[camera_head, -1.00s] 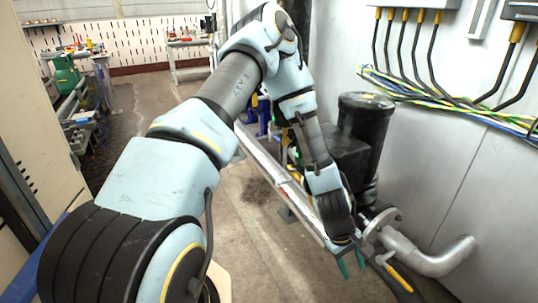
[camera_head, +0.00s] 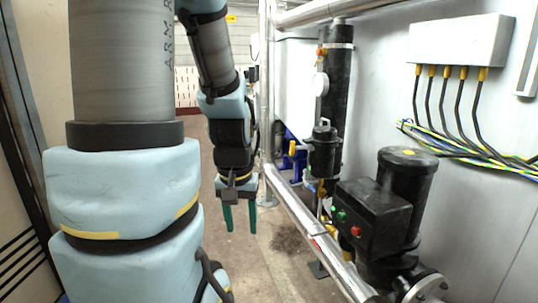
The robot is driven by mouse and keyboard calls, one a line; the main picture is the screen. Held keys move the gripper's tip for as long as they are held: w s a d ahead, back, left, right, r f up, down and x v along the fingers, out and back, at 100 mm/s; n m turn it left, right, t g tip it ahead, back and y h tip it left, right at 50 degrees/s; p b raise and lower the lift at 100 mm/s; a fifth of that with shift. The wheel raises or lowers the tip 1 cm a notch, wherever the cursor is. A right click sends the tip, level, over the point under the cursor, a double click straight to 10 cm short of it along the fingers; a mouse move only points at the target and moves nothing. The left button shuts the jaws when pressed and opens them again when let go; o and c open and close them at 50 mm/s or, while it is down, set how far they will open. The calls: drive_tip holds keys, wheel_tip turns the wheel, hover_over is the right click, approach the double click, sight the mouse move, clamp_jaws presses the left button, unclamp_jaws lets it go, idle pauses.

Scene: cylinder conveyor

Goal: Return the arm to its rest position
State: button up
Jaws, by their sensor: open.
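My arm (camera_head: 125,205) fills the left side of the head view, with its large light-blue and grey links close to the camera. Its far part hangs down near the middle, ending in my gripper (camera_head: 240,217). The two green fingers point down and stand apart, with nothing between them. The gripper hangs over the floor, to the left of the metal pipe. The arm's upper end is cut off by the top of the picture.
A long metal pipe (camera_head: 300,217) runs along the right side. A black pump (camera_head: 405,190) with a button box (camera_head: 368,222) stands beside it. A grey cable box (camera_head: 460,42) is on the right wall. Bare floor (camera_head: 265,265) lies below the gripper.

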wheel_tip(320, 180, up, 22)
drive_tip(key=p, duration=2.2)
drive_tip(key=shift+s+a+r, duration=0.15)
drive_tip(key=shift+a, duration=0.15)
